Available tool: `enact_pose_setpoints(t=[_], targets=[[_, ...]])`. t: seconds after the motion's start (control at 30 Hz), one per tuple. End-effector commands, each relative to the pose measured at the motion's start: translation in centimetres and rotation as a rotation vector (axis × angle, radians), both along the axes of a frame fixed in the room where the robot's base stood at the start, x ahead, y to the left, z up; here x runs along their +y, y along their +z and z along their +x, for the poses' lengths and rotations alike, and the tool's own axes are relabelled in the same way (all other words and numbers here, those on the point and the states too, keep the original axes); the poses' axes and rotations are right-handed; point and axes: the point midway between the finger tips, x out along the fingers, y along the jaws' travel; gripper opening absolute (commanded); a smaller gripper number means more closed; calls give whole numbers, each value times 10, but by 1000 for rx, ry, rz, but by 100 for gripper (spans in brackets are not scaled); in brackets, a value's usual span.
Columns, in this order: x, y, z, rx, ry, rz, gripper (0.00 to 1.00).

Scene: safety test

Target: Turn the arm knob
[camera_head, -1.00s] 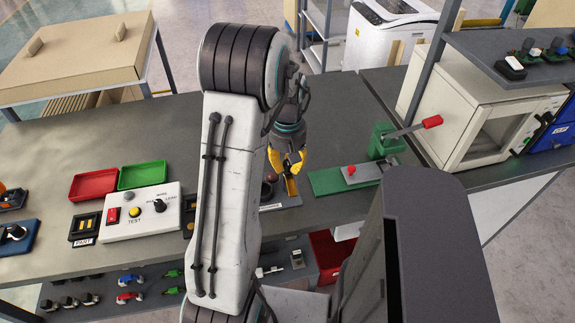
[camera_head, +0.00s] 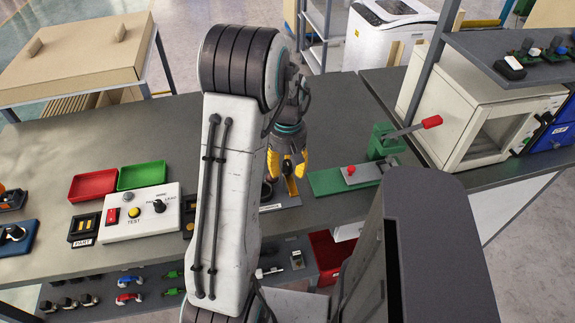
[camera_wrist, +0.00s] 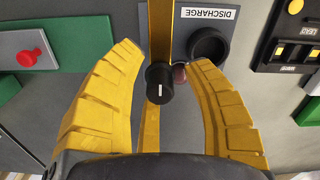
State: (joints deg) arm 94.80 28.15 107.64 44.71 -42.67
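A dark reddish round part (camera_wrist: 180,74) is partly hidden by the right finger. In the head view my gripper (camera_head: 288,172) points down over this plate (camera_head: 285,202), which my arm partly hides.
A black round socket (camera_wrist: 208,46) is beside the knob. A green fixture (camera_head: 328,181) with a red-handled lever (camera_head: 431,121) stands to the right. A white test box (camera_head: 140,228) and red (camera_head: 93,185) and green (camera_head: 142,174) trays are left.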

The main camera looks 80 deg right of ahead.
Motion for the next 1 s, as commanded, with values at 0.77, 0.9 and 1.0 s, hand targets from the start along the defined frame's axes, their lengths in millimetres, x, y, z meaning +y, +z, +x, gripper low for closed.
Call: enact_pose_setpoints(t=[0.77,0.9,1.0], targets=[[-3,64,0,1,0,-12,49],[-3,86,0,1,0,-10,49],[-3,99,0,0,0,-9,49]])
